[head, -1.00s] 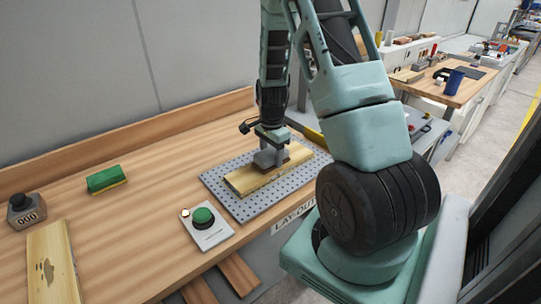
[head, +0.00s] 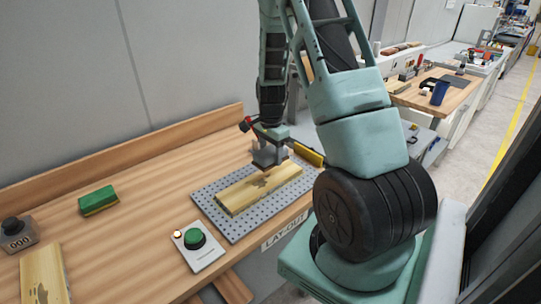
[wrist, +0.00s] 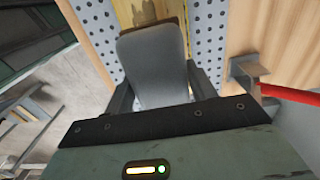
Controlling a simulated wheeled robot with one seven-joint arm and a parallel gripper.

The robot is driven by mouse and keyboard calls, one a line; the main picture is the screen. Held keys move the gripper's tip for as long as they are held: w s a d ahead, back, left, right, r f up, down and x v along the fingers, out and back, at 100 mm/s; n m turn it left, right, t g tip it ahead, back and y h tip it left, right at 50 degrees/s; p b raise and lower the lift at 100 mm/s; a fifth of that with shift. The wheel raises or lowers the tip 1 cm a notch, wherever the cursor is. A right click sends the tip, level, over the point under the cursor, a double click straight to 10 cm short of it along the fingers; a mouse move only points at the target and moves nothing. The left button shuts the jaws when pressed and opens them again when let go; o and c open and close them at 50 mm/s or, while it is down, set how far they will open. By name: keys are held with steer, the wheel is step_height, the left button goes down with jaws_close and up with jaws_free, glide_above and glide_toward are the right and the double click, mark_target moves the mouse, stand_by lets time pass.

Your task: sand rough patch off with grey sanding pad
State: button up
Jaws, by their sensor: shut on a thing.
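A grey sanding pad (wrist: 155,68) is held between the fingers of my gripper (head: 268,157), which is shut on it. In the head view the pad is mostly hidden by the gripper and hangs just above the board; a small gap seems to show. The pale wooden board (head: 236,197) lies on a grey perforated plate (head: 238,226). A dark rough patch (head: 262,181) shows on the board's upper face, just below the gripper. In the wrist view the pad covers most of the board (wrist: 130,10).
A green button box (head: 196,240) stands in front of the plate. A green and yellow sponge (head: 98,200), a counter (head: 17,233) and another marked board (head: 44,272) lie to the left. A yellow cylinder (head: 307,154) and a red handle (wrist: 290,94) are close by the gripper.

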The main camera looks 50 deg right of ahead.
steer(key=shift+r+p, duration=0.75)
steer(key=shift+r, duration=0.55)
